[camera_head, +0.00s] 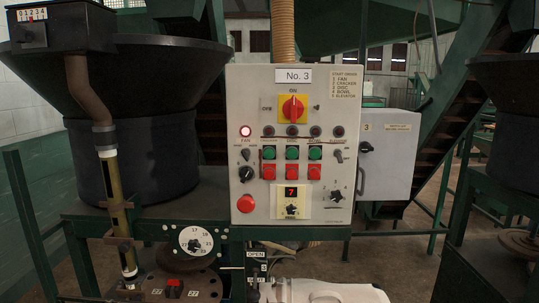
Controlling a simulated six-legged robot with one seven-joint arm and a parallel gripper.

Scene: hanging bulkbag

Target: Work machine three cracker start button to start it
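The grey control panel (248,90) labelled No. 3 faces me in the middle of the view. Its three green buttons (292,153) sit in a row, with three red buttons (291,171) directly below. The leftmost green button (269,153) is under the second lamp from the left (268,131), which is dark; its small label is hard to read. My gripper is not in view.
A big red button (246,204) is at the panel's lower left, beside a display reading 7 (291,192). A start order list (345,84) puts fan first, cracker second. A dark hopper (130,150) stands left, a grey box (388,155) right. Nothing blocks the panel front.

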